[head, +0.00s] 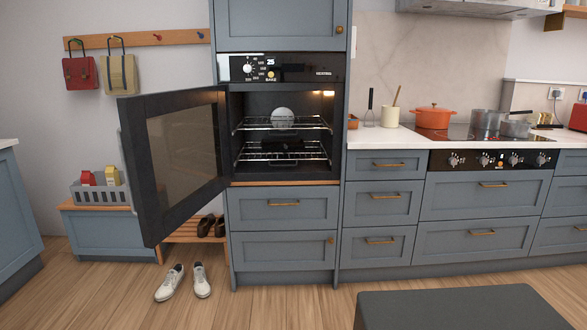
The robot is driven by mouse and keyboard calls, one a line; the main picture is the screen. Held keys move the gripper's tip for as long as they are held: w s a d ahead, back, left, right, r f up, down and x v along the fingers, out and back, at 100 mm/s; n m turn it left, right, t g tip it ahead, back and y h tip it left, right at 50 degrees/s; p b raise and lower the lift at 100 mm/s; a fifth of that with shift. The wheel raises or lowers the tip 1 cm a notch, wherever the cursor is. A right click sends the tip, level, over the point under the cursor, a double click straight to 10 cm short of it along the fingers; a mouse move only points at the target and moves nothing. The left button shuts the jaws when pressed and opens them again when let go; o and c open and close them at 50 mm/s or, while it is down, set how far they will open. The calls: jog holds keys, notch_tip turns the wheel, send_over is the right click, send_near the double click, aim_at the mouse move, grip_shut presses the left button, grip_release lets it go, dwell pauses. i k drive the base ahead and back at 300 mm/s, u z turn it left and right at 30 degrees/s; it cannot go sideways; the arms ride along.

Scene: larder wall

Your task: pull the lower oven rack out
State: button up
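The oven (283,62) is built into a tall blue-grey cabinet, and its door (180,152) is swung wide open to the left. The lower oven rack (310,153) is a wire shelf inside the lit cavity, and it appears to be fully in. A dark, low item (282,144) seems to sit on it, but its shape is hard to make out. The upper rack (310,123) is above, also in, with a pale round thing (283,117) on it. My gripper is not in view.
White shoes (184,282) lie on the floor below the open door. A low shoe bench (185,236) stands behind the door. A dark flat-topped block (465,308) occupies the bottom right. The floor before the oven is clear.

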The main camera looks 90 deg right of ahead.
aim_at(322, 147)
jog(key=z, duration=0.9)
